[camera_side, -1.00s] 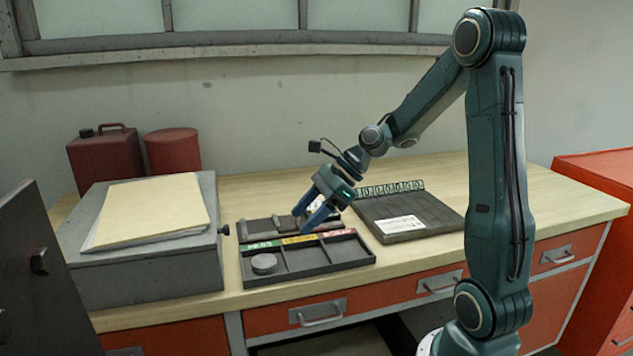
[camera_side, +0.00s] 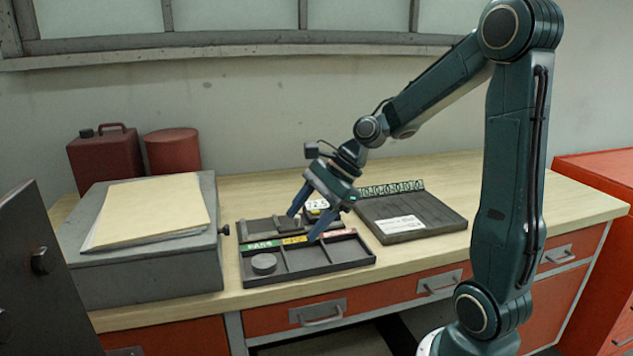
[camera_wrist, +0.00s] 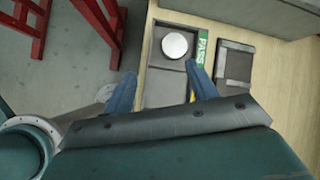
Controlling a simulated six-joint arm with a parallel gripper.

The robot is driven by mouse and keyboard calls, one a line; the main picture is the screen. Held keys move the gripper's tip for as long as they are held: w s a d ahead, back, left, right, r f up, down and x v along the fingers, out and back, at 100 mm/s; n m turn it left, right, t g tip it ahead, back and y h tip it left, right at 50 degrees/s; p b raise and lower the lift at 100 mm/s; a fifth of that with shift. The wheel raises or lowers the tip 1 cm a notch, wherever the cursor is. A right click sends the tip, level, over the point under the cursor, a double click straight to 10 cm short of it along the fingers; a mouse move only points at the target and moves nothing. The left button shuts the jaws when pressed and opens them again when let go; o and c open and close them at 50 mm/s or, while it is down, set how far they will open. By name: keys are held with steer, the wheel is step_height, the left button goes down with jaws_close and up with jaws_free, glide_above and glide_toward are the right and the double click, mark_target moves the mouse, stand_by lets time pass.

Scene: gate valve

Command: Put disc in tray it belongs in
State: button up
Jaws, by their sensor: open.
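The grey disc (camera_side: 264,263) lies flat in the left compartment of the dark tray (camera_side: 325,268), the one under the green PASS label (camera_side: 262,245). The disc also shows in the wrist view (camera_wrist: 175,45) as a pale round, beside the PASS label (camera_wrist: 203,46). A yellow label (camera_side: 294,240) marks the middle compartment, and a red label marks the right one, partly hidden by a finger. My gripper (camera_side: 303,227) is open and empty, above the tray's back edge. In the wrist view my gripper's blue fingers (camera_wrist: 163,78) are spread wide, with the disc beyond them.
A dark board (camera_side: 425,220) with a white card lies to the right. A grey box (camera_side: 140,270) stands close on the left. Bare wood lies behind.

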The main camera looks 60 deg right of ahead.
steer(key=s+a+r+n+h, duration=0.2)
steer(key=s+a+r+n, duration=0.1)
steer(key=s+n, duration=0.5)
steer(key=s+a+r+n+h, duration=0.3)
steer(key=s+n, duration=0.5)
steer(key=n, duration=0.6)
steer(key=shift+s, duration=0.2)
stand_by(0.3)
